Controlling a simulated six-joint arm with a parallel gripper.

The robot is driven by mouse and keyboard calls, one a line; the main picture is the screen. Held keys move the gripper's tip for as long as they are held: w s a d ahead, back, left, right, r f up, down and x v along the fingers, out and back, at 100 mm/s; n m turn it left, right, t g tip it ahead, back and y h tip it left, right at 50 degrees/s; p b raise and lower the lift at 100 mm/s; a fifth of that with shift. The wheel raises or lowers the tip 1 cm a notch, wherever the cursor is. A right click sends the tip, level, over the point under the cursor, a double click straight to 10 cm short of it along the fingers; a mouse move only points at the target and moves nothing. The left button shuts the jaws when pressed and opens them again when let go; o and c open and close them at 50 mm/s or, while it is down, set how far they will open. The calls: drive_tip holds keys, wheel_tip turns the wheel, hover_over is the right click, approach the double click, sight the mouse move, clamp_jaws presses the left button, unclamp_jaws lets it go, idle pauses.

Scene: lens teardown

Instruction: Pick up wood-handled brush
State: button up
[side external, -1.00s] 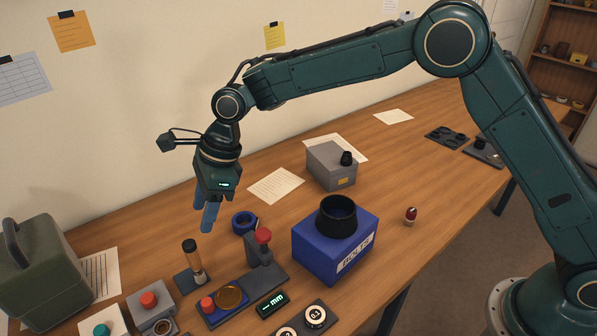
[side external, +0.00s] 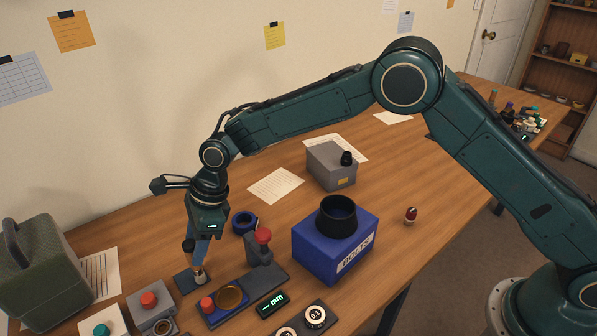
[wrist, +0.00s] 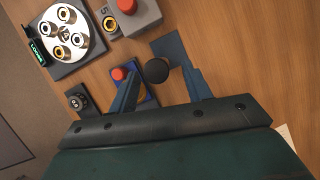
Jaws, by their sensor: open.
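The wood-handled brush (side external: 199,277) stands upright on a small dark slate pad (side external: 183,284) at the front left of the table. In the side view my gripper (side external: 200,254) has its blue fingers down around its upper part, hiding most of the wooden handle; a dark end shows at the left of the fingers. In the wrist view the brush's round black top (wrist: 157,71) lies between the two fingertips of my open gripper (wrist: 158,78). I cannot tell whether either finger touches it.
A blue tray (side external: 222,313) with a red knob and amber lens stands close right. A grey red-button box (side external: 152,317) is at the front left. A blue BOLTS box (side external: 318,250) and blue ring (side external: 243,222) lie farther right and back. Bare wood lies behind.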

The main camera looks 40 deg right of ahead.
sight(190, 260)
drive_tip(key=shift+x, duration=2.6)
drive_tip(key=shift+a, duration=0.1)
drive_tip(key=shift+r, duration=0.1)
drive_tip(key=c, duration=1.1)
